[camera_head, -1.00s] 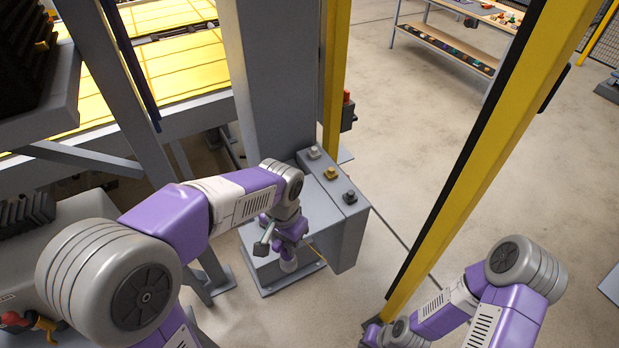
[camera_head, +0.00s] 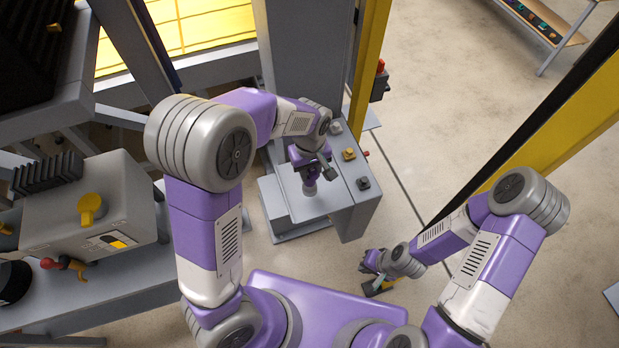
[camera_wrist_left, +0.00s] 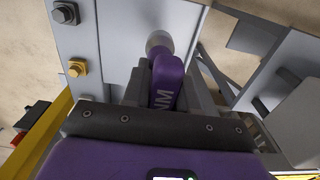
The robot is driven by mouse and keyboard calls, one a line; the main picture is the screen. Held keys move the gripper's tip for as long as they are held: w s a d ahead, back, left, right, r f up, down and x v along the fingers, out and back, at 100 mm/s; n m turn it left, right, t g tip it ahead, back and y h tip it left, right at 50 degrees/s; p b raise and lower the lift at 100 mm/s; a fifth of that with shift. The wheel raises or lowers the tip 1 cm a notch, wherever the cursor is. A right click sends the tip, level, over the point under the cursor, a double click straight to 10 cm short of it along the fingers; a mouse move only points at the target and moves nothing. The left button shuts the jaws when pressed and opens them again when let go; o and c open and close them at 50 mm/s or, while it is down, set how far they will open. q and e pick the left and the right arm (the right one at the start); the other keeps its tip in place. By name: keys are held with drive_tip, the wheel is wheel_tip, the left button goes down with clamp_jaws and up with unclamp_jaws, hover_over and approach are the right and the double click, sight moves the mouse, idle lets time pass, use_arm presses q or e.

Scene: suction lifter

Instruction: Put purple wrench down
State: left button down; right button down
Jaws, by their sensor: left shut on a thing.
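The purple wrench (camera_wrist_left: 166,82) is between the fingers of my left gripper (camera_wrist_left: 165,95) in the left wrist view. Its rounded grey end (camera_wrist_left: 158,42) sticks out beyond the fingers. In the head view my left gripper (camera_head: 309,168) is shut on the wrench (camera_head: 310,186), which points down over the flat grey ledge (camera_head: 275,207) of the pedestal. I cannot tell whether the wrench touches the ledge.
A grey column (camera_head: 300,60) and a yellow post (camera_head: 370,60) rise behind. A grey machine (camera_head: 85,205) stands left. Open floor (camera_head: 470,110) lies right.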

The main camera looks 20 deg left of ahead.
use_arm(q)
wheel_tip(320, 180, down, 4)
drive_tip(key=shift+s, duration=0.1)
drive_tip(key=shift+f, duration=0.4)
drive_tip(key=c, duration=0.9)
unclamp_jaws()
drive_tip(key=shift+f, duration=0.15)
drive_tip(key=shift+r, duration=0.55)
wheel_tip(320, 180, up, 11)
drive_tip(key=shift+r, duration=0.2)
